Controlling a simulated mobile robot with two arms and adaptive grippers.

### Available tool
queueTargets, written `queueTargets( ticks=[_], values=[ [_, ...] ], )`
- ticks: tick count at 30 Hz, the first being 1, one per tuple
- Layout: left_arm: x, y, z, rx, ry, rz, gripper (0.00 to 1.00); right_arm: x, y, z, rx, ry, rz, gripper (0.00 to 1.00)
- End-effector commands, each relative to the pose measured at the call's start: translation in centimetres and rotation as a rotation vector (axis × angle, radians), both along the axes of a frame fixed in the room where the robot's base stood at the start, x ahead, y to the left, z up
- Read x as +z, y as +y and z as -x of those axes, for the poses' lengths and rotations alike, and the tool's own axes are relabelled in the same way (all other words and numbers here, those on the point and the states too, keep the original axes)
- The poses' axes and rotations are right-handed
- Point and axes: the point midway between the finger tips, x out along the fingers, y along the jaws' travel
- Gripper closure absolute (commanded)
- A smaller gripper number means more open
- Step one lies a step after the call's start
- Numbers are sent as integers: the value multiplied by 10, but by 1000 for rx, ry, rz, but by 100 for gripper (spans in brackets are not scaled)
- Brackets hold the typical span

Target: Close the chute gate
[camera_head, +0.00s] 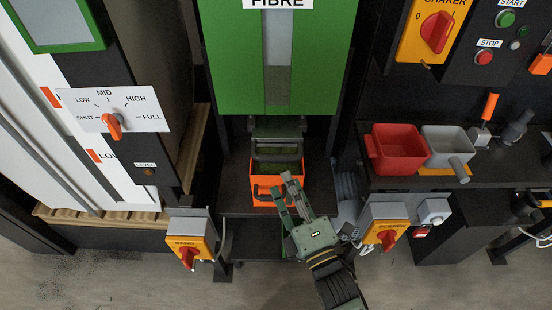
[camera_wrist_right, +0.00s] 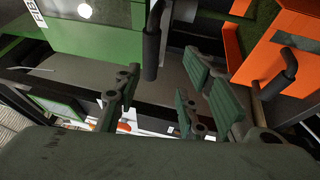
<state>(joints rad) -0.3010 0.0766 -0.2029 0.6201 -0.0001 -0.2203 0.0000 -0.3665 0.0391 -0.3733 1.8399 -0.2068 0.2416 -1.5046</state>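The green FIBRE hopper (camera_head: 275,60) stands at the centre back. At its foot is a dark grey chute gate with a bar-like handle (camera_head: 277,143); its exact position is hard to tell. An orange bin (camera_head: 264,190) with green material inside sits just below the gate. My right gripper (camera_head: 284,184) is in front of the bin's right side, fingers pointing towards it. In the right wrist view its fingers (camera_wrist_right: 162,78) are apart with nothing between them. A black handle (camera_wrist_right: 152,42) shows beyond the fingers there, and the orange bin (camera_wrist_right: 265,55) is at the right. My left gripper is out of view.
A red container (camera_head: 397,150) and a grey container (camera_head: 446,147) stand on the right shelf. Yellow switch boxes with red knobs flank the bin at left (camera_head: 190,240) and right (camera_head: 384,235). A dial panel (camera_head: 112,110) is at the left. Open floor lies in front.

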Motion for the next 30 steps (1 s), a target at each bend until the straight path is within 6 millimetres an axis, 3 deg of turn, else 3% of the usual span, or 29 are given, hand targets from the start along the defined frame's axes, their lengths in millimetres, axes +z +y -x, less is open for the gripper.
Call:
queueTargets(
  ticks=[4,18,28,30],
  values=[
    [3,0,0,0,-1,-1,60,18,4,-6,-4,-44,20,62],
    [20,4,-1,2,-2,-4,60,27,29,-65,-3,-39,17,62],
    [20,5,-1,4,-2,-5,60,27,31,-70,-4,-38,18,62],
    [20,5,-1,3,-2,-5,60,27,31,-70,-4,-38,18,67]
  ],
)
